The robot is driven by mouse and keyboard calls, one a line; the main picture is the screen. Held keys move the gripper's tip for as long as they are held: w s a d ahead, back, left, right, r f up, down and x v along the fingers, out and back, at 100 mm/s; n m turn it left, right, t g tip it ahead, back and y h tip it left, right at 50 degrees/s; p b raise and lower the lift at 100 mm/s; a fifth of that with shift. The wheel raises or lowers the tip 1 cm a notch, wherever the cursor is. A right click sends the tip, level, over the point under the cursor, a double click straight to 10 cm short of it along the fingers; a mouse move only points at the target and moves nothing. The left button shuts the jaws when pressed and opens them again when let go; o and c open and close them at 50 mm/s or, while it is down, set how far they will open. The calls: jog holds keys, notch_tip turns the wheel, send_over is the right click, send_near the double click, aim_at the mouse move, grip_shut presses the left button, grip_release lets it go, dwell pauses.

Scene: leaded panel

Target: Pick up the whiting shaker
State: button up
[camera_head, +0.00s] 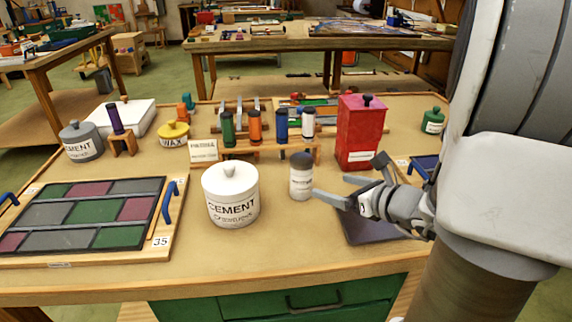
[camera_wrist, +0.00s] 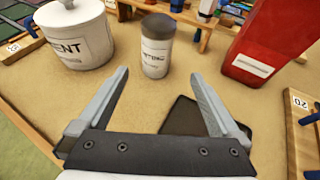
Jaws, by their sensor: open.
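The whiting shaker is a small white cylinder with a dark grey cap (camera_head: 301,178), standing upright on the workbench between the white cement jar (camera_head: 231,197) and the red box (camera_head: 361,130). In the wrist view the shaker (camera_wrist: 156,50) stands beyond my fingertips, roughly between their lines. Its label is partly readable. My gripper (camera_head: 330,190) is open and empty, just right of the shaker in the head view. It also shows in the wrist view (camera_wrist: 158,82), with both fingers spread wide and apart from the shaker.
The cement jar (camera_wrist: 76,35) is close on the left and the red box (camera_wrist: 268,45) on the right. A wooden rack of coloured cylinders (camera_head: 268,148) stands behind the shaker. A dark flat pad (camera_head: 372,226) lies under my gripper. A leaded panel (camera_head: 85,213) lies at left.

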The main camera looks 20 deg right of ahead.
aim_at(310, 180)
jog(key=b+x, duration=0.2)
jog(key=x, duration=0.9)
jog(key=shift+a+f, duration=0.15)
jog(key=b+x, duration=0.1)
jog(key=x, duration=0.4)
jog(key=shift+s+a+b, duration=0.1)
jog(key=shift+a+b, duration=0.1)
jog(key=shift+b, duration=0.1)
jog(key=shift+c, duration=0.2)
jog(key=c, duration=1.4)
grip_shut()
